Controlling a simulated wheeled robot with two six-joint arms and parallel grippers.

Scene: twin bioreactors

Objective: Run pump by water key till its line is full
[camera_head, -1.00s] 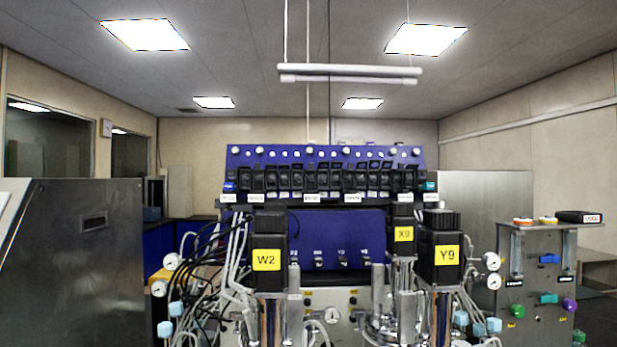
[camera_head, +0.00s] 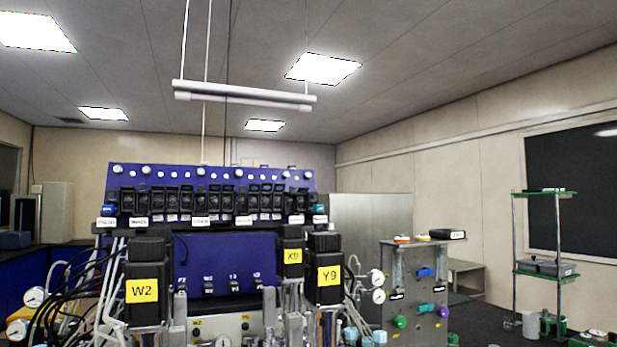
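A blue pump panel (camera_head: 222,262) stands in the middle of the bioreactor rig, with a row of black key-like units (camera_head: 205,200) along its upper rack. Small white labels sit under that row, too small to read. Black motor heads stand in front, tagged W2 (camera_head: 142,290), X9 (camera_head: 291,256) and Y9 (camera_head: 329,277). Small dark fittings (camera_head: 208,286) line the lower part of the blue panel. I cannot tell which one is the water key, and no line's fill can be read. Neither of my grippers shows in the view.
A grey valve panel (camera_head: 414,290) with coloured knobs stands to the right of the rig. Round gauges (camera_head: 376,277) sit between them. A green-shelved rack (camera_head: 545,268) stands by the dark window at the right. Black cables and pale tubes crowd the rig's left side.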

